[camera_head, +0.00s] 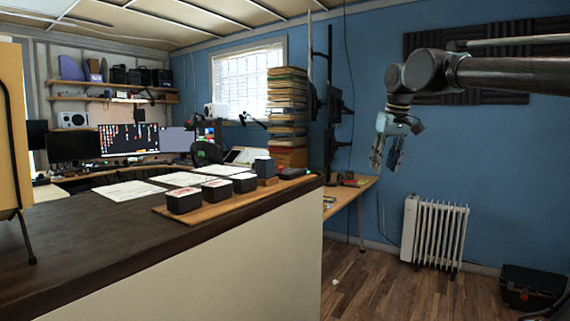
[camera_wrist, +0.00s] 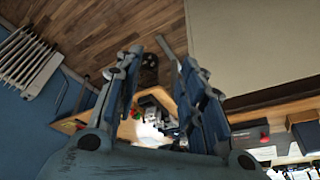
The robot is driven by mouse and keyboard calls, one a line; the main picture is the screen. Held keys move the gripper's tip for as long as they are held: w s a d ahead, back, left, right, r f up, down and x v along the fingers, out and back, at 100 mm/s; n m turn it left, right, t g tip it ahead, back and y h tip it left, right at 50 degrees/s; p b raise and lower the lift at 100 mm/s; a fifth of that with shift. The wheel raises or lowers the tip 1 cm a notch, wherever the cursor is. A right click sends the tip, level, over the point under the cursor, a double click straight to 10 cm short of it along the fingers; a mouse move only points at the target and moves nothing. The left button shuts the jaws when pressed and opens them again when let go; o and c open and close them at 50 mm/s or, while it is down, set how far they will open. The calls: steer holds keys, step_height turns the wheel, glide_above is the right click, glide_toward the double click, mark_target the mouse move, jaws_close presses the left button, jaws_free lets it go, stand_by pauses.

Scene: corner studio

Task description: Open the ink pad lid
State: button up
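My gripper (camera_head: 384,163) hangs in the air right of the counter, fingers pointing down, well apart from everything on it. In the wrist view my gripper (camera_wrist: 158,65) is open and empty. A small dark flat case (camera_head: 293,173), which looks like the ink pad, lies near the counter's right end.
Several dark boxes with pale, red-marked tops (camera_head: 184,200) stand on a wooden board (camera_head: 232,207) on the counter (camera_head: 90,225). White sheets (camera_head: 128,190) lie behind them. A low wooden desk (camera_head: 350,196) and a white radiator (camera_head: 436,232) stand beyond. Floor space beside the counter is clear.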

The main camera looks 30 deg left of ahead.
steer(key=s+a+r+n, duration=0.2)
steer(key=a+r, duration=0.6)
steer(key=a, duration=0.4)
steer(key=n+y, duration=0.2)
glide_toward(283, 168)
steer(key=shift+g, duration=0.3)
steer(key=x, duration=0.5)
steer(key=w+x, duration=0.1)
steer(key=x, duration=0.1)
steer(key=shift+w+a, duration=0.1)
steer(key=shift+a, duration=0.4)
jaws_close()
